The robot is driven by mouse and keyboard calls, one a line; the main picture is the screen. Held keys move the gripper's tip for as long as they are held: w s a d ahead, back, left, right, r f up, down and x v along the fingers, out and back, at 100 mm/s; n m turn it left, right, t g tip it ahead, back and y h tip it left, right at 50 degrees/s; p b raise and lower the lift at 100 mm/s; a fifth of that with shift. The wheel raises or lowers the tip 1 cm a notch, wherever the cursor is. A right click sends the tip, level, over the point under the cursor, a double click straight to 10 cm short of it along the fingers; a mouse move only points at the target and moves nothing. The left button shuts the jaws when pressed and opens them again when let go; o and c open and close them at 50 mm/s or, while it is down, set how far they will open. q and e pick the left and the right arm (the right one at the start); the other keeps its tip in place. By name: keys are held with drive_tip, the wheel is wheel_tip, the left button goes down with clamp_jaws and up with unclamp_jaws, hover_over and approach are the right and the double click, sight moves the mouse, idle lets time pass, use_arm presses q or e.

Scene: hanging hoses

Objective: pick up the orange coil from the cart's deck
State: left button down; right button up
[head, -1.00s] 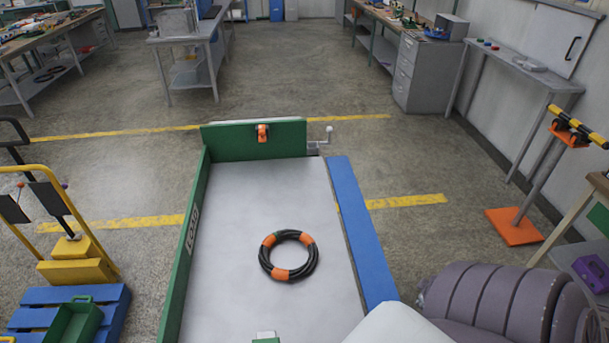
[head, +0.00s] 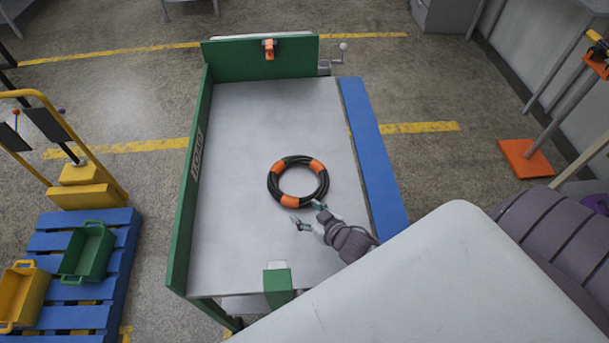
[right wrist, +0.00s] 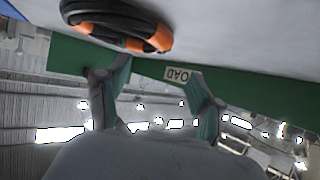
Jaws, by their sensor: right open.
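The coil (head: 272,184) is a black hose ring with orange bands, lying flat on the grey deck of the cart (head: 235,235). It also shows at the top of the right wrist view (right wrist: 120,22). My right gripper (head: 306,214) is open and empty at the near right side of the coil, close to its lower edge. In the right wrist view its two fingers (right wrist: 155,95) are spread, with the coil beyond and above them. I cannot tell whether a finger touches the coil. My left gripper is not in view.
A green side wall (head: 190,190) bounds the deck on the left, and a green end board (head: 240,59) with an orange clip (head: 268,49) stands at the far end. A blue strip (head: 372,150) runs along the right. A green post (head: 278,288) stands at the near edge.

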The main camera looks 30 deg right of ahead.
sight(280, 194)
drive_tip(key=shift+w+a+f+b, duration=0.15)
drive_tip(key=shift+w+a+b, duration=0.25)
drive_tip(key=shift+w, duration=0.2)
drive_tip(key=shift+w+a+f+b, duration=0.1)
drive_tip(key=shift+w+a+b, duration=0.3)
drive_tip(key=shift+w, duration=0.15)
drive_tip(key=b+x, duration=0.3)
drive_tip(key=x, duration=0.2)
drive_tip(key=shift+w+d+f+b, duration=0.15)
drive_tip(key=shift+w+f+b, duration=0.05)
drive_tip(key=shift+w+b, duration=0.15)
drive_tip(key=shift+w+f, duration=0.15)
drive_tip(key=shift+w, duration=0.3)
drive_tip(key=b+x, duration=0.4)
drive_tip(key=shift+w+f, duration=0.25)
drive_tip(key=shift+w, duration=0.15)
drive_tip(key=shift+s, duration=0.1)
drive_tip(key=shift+c, duration=0.3)
drive_tip(key=shift+r, duration=0.2)
clamp_jaws()
